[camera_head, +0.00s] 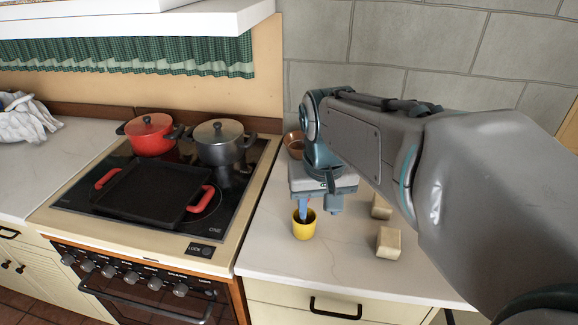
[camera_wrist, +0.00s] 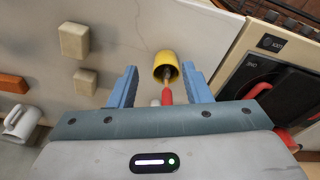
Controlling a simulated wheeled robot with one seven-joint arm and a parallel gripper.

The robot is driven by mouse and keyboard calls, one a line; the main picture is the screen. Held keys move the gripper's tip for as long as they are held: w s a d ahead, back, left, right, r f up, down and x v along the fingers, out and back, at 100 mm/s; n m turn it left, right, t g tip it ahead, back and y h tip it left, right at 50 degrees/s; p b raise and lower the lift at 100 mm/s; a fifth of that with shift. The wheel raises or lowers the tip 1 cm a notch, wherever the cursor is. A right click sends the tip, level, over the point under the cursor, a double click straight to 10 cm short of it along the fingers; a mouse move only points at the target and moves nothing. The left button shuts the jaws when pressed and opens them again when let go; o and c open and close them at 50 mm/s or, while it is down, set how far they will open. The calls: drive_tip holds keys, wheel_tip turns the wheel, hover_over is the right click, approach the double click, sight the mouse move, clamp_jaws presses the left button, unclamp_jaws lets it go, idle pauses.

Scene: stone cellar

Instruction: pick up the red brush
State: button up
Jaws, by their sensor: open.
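The red brush (camera_wrist: 166,96) shows in the wrist view, its red end toward my gripper and its yellowish shaft running into a yellow cup (camera_wrist: 157,62). In the head view I see the cup (camera_head: 304,230) on the pale counter, but cannot make out the brush. My gripper (camera_head: 318,212) is above the cup and open. In the wrist view the two blue fingers of my gripper (camera_wrist: 160,72) stand either side of the brush, with visible gaps between. A small whitish tip beside the red end is too small to identify.
Two beige blocks (camera_head: 381,207) (camera_head: 389,243) stand right of the cup. A copper bowl (camera_head: 293,143) is partly hidden behind my arm. The stove with a black pan (camera_head: 152,193) is to the left. An orange block (camera_wrist: 12,84) and white mug (camera_wrist: 22,122) show in the wrist view.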

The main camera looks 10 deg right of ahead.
drive_tip(key=shift+m+g, duration=0.8)
drive_tip(key=shift+g, duration=0.1)
drive_tip(key=w+r, duration=0.2)
drive_tip(key=w, duration=0.2)
drive_tip(key=w+r+p, duration=0.1)
drive_tip(key=w+r, duration=0.2)
drive_tip(key=w, duration=0.1)
drive_tip(key=w+r+p, duration=0.1)
drive_tip(key=w+r, duration=0.2)
drive_tip(key=w, duration=0.1)
drive_tip(key=shift+d+r, duration=0.25)
drive_tip(key=shift+d, duration=0.1)
wheel_tip(320, 180, down, 8)
drive_tip(key=shift+w+f, duration=0.1)
drive_tip(key=shift+s+f+p, duration=0.2)
drive_tip(key=shift+f+p, duration=0.2)
drive_tip(key=shift+f, duration=2.3)
drive_tip(key=shift+c, duration=0.3)
clamp_jaws()
